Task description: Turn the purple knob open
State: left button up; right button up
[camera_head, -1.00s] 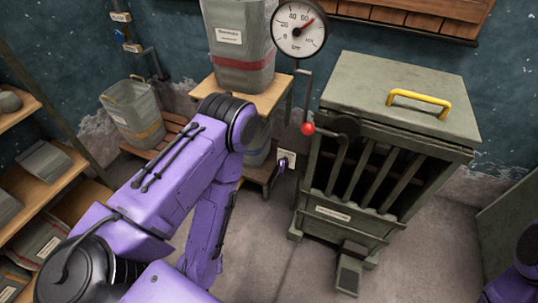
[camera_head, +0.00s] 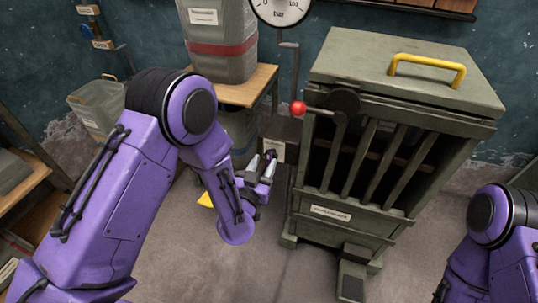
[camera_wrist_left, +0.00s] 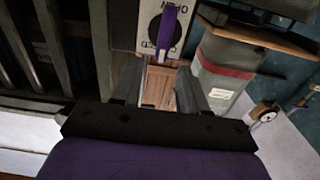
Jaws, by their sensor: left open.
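The purple knob (camera_wrist_left: 167,30) is a narrow upright bar on a dark round disc, set on a pale plate (camera_wrist_left: 148,22) with lettering that appears upside down. The lettering seems to read OPEN at the picture's top and CLOSED at its bottom. My left gripper (camera_wrist_left: 160,88) is open, its two fingers apart and pointing towards the plate, with the knob beyond the tips and nothing held. In the head view my left gripper (camera_head: 262,168) is close to the plate (camera_head: 277,150), left of the slatted cabinet. Contact with the knob cannot be told.
The green slatted cabinet (camera_head: 400,72) with a yellow handle (camera_head: 428,68) stands right of the gripper. A red-ball lever (camera_head: 298,108) juts out above it. A grey bin (camera_head: 222,45) stands on a wooden stand (camera_head: 247,88) behind.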

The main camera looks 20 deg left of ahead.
aim_at(269, 155)
pick_arm(q)
jog(key=w, duration=0.5)
jog(key=shift+w+d, duration=0.1)
jog(key=shift+w, duration=0.15)
jog(key=shift+s, duration=0.1)
grip_shut()
jog(key=shift+f, duration=0.1)
